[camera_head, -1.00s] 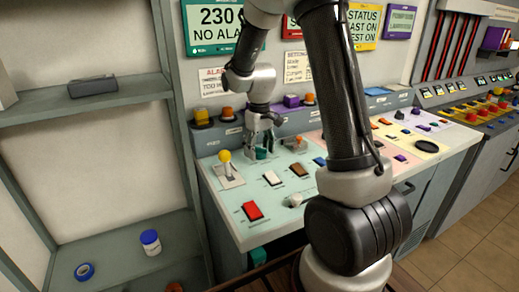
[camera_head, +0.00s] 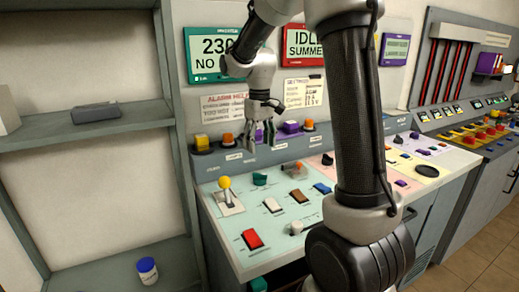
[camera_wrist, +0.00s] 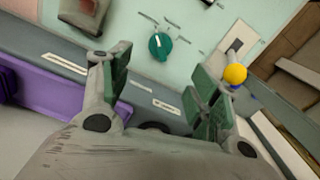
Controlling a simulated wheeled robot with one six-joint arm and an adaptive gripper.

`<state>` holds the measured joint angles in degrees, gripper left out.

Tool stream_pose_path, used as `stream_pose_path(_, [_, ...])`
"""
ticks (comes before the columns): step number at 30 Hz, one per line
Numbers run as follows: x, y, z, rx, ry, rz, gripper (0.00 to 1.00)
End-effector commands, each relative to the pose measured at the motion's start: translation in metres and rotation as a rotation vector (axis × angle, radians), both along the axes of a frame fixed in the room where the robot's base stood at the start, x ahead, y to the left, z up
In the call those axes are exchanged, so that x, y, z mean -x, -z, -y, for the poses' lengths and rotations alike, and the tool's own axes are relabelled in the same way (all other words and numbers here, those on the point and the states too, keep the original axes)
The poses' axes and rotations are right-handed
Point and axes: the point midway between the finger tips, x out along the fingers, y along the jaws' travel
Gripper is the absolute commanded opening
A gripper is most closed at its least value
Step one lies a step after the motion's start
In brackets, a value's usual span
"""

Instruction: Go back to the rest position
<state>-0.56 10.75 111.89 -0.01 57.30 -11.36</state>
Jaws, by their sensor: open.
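My gripper (camera_head: 261,134) hangs open and empty above the back of the control console (camera_head: 222,240), in front of the wall signs. In the wrist view its two green-padded fingers (camera_wrist: 160,88) stand apart with nothing between them. A teal knob (camera_head: 260,179) sits on the pale green panel below the gripper, clear of the fingers. It also shows in the wrist view (camera_wrist: 160,44). A lever with a yellow ball (camera_head: 225,183) stands left of the knob, and the ball shows in the wrist view (camera_wrist: 235,74) near the right finger.
Red (camera_head: 252,239), white and brown rocker switches lie on the panel front. Orange and purple lamps (camera_head: 290,127) line the back ledge close to my gripper. A shelf (camera_head: 95,130) at left holds a dark box (camera_head: 96,113). A blue-capped jar (camera_head: 147,270) stands lower down.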

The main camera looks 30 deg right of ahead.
Motion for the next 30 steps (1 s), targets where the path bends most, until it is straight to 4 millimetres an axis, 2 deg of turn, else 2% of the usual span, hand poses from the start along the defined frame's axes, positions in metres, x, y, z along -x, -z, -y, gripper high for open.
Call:
stream_pose_path(14, [0.001,0.001,0.000,0.000,0.030,-0.001,0.62])
stream_pose_path(16, [0.013,0.012,0.000,0.001,0.054,-0.030,0.62])
stream_pose_path(19, [0.047,0.014,0.000,0.002,0.093,-0.051,0.62])
stream_pose_path(26, [0.132,-0.017,0.002,-0.003,0.165,0.022,0.62])
stream_pose_path(30, [0.189,-0.034,0.003,-0.013,0.197,0.111,0.62])
